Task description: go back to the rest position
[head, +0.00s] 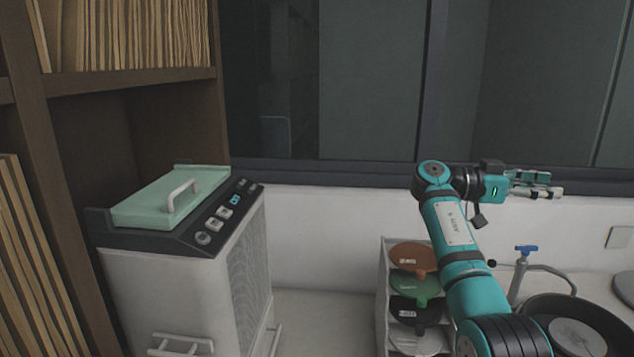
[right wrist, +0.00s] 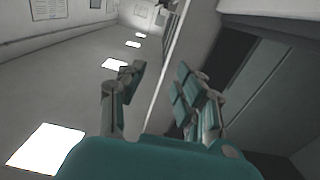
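My right gripper (head: 553,185) is raised at the right of the head view, in front of the wall below the dark window. My teal right arm reaches up to it from the bottom, and its fingers point right. In the right wrist view the two fingers of the right gripper (right wrist: 160,78) stand apart with nothing between them. It is open and empty. My left gripper is in neither view.
A mounting press (head: 185,290) with a closed mint lid (head: 150,204) stands at left beside a wooden shelf (head: 130,80). A rack (head: 383,290) with coloured discs and a sink (head: 610,330) with a blue-handled tap (head: 520,270) lie below my right arm.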

